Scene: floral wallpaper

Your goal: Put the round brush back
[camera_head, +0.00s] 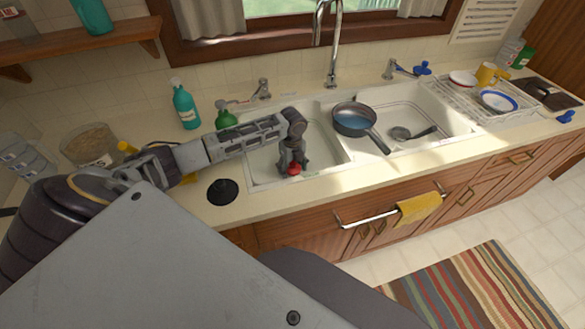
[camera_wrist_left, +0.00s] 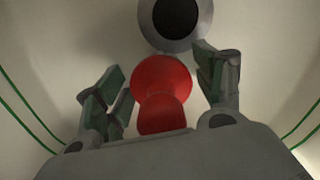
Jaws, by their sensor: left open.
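A red, round-headed knob-shaped object (camera_head: 295,168), which looks like the round brush, is in the left basin of the sink (camera_head: 332,152). No bristles show. In the left wrist view the red object (camera_wrist_left: 162,85) lies between the fingers of my left gripper (camera_wrist_left: 160,92), with a gap on each side. My left gripper (camera_head: 291,163) reaches down into the left basin and is open around the red object. The gripper partly covers the object in the head view. My right gripper is not in view.
A dark drain (camera_wrist_left: 176,18) is just beyond the red object. A pan (camera_head: 354,117) sits over the sink divider. A green soap bottle (camera_head: 186,107) and a black disc (camera_head: 222,192) are on the counter. A dish rack (camera_head: 470,100) stands right of the sink.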

